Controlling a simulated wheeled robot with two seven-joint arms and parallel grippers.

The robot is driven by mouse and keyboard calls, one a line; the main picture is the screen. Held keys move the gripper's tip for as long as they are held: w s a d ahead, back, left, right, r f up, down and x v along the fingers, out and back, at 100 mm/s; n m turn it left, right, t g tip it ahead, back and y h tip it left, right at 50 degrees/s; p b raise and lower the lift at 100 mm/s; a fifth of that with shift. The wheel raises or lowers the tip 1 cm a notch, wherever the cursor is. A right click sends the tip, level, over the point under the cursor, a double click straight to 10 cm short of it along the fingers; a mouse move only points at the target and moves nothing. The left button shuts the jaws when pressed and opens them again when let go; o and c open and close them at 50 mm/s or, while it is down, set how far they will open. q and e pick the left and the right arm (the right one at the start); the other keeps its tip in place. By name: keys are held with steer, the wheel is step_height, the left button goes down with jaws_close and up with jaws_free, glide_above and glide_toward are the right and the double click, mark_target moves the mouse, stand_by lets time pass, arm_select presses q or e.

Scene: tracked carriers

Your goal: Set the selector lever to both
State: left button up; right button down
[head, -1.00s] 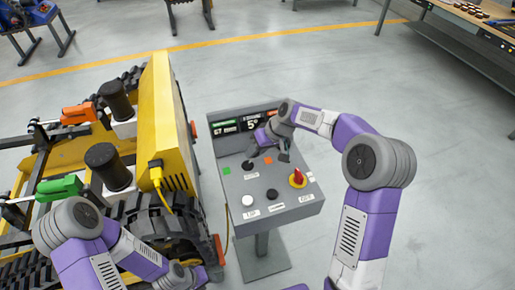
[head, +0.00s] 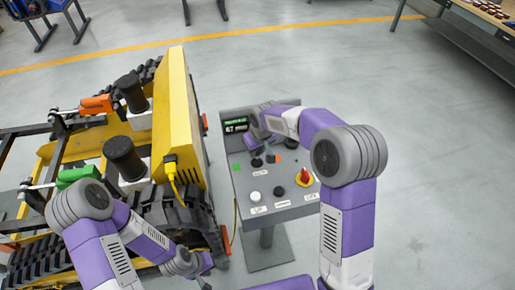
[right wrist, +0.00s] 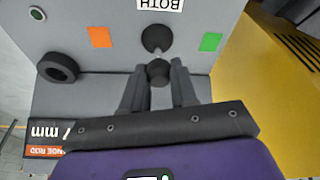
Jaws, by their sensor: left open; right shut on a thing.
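The selector lever (right wrist: 158,72) is a black ball knob on a short stem above a round black base. In the right wrist view it stands between an orange square (right wrist: 99,37) and a green square (right wrist: 210,42), near the middle, with the BOTH label (right wrist: 160,4) beyond its base. My right gripper (right wrist: 158,94) is shut on the knob, a finger on each side. In the head view the gripper (head: 255,153) is over the upper part of the grey console (head: 237,207), partly hiding the lever (head: 257,162). My left gripper (head: 203,282) is open, low in the picture, away from the console.
On the console are a white button (head: 255,197), a black knob (head: 279,193) and a red knob on a yellow ring (head: 305,176). A yellow tracked carrier (head: 177,110) with green and orange handles stands close on the left.

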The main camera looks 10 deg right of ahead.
steer(key=c, duration=0.9)
jaws_free()
steer(key=p+v, duration=0.1)
steer(key=v, duration=0.6)
steer(key=shift+r, duration=0.3)
